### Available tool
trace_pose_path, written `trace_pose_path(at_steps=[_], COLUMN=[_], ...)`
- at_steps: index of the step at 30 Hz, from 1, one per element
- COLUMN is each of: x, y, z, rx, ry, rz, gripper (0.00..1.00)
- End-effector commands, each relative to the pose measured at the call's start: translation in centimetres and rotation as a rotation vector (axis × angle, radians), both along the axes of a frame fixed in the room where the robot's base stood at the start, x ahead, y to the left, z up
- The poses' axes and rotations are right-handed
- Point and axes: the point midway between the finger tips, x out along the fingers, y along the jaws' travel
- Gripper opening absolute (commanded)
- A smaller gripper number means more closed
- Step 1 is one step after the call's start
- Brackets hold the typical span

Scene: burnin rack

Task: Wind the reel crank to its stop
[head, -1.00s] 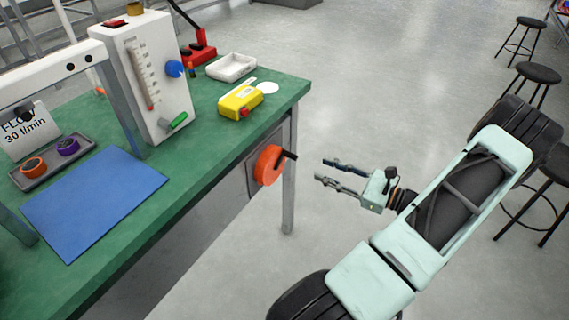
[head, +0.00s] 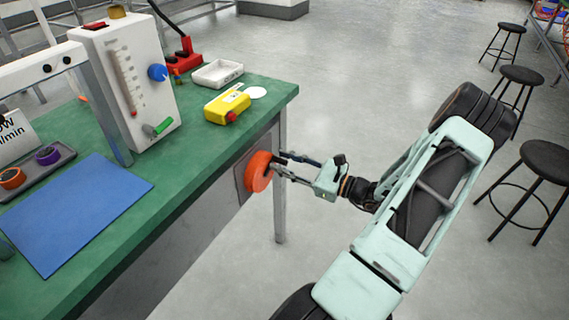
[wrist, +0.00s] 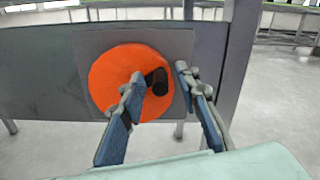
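The orange reel (head: 258,173) is mounted on a grey plate on the side of the green bench. In the wrist view the reel (wrist: 112,80) faces me, with its black crank handle (wrist: 157,82) sticking out right of its centre. My gripper (head: 282,164) reaches toward the reel from the right. In the wrist view my gripper (wrist: 160,77) is open, with one blue-padded finger on each side of the handle. The handle looks to lie between the fingertips. I see no clear contact. In the head view the fingers mostly hide the handle.
The green bench (head: 190,150) carries a yellow box (head: 227,106), a white tray (head: 217,73), a white flow meter unit (head: 122,75) and a blue mat (head: 75,212). A bench leg (head: 280,200) stands close beside the reel. Black stools (head: 520,75) stand at the right on open floor.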

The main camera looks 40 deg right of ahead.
Motion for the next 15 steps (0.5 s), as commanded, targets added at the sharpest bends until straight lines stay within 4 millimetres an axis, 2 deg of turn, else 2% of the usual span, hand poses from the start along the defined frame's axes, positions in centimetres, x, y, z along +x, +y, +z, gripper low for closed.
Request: trace_pose_path(at_steps=[4, 12, 15], x=[-0.02, -0.04, -0.04], y=[-0.01, -0.03, -0.04], z=[0.02, 0.01, 0.01], rx=[0.000, 0.000, 0.000], ry=[0.000, 0.000, 0.000], rz=[0.000, 0.000, 0.000], gripper=[0.30, 0.00, 0.00])
